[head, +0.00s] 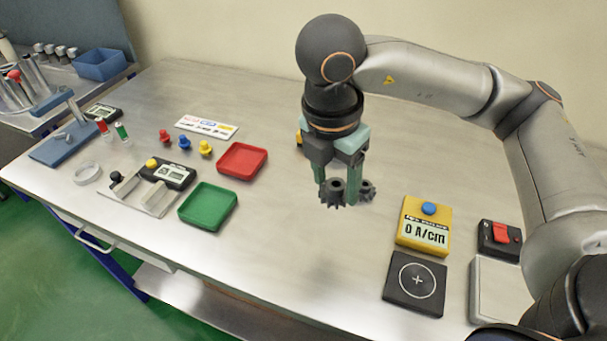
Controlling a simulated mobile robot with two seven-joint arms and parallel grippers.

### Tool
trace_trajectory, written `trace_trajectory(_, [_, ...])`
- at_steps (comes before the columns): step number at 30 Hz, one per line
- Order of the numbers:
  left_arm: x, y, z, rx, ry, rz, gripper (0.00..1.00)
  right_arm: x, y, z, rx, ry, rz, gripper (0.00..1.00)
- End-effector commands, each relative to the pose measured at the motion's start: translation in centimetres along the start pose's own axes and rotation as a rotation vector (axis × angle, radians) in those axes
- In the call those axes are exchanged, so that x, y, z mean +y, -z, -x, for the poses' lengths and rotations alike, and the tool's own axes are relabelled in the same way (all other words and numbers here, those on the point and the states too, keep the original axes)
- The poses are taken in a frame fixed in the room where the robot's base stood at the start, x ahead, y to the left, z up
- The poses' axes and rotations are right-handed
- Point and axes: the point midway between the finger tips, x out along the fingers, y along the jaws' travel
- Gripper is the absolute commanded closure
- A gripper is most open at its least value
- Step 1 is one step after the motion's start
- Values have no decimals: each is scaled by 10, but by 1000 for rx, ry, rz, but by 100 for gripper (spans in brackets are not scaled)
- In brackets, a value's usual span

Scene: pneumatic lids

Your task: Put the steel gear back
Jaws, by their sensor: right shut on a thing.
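My right gripper (340,184) hangs over the middle of the steel table (285,255) and points down. Its green fingers are shut on the dark grey steel gear (333,193). Toothed parts show on both sides of the nearer finger, which hides the middle. The gear appears to be held above the table. A green tray (207,206) and a red tray (242,160) lie to the left, both empty. My left gripper is out of view.
A yellow meter (425,224) reading "0 A/cm", a black pad with a cross (415,283) and a red-switch box (499,240) stand at right. A caliper-like gauge (150,186), several coloured pegs (185,142) and a label card (206,127) lie at left. The table's middle is clear.

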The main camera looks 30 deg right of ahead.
Motion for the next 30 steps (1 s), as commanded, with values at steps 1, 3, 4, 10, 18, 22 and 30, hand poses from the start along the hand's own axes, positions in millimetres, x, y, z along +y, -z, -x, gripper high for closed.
trace_trajectory(1, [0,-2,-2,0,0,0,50,1,-2,-1,0,1,-19,100])
trace_trajectory(3, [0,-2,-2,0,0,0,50,1,-4,-1,1,2,-35,100])
trace_trajectory(4, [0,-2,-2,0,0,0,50,2,-4,-1,2,3,-39,100])
trace_trajectory(10, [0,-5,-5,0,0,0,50,20,-26,-19,5,9,-52,100])
trace_trajectory(18, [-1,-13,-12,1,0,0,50,60,-71,-61,7,10,-48,100])
trace_trajectory(22, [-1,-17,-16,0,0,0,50,72,-82,-85,5,9,-47,100])
trace_trajectory(30, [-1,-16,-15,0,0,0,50,84,-94,-107,3,6,-43,100])
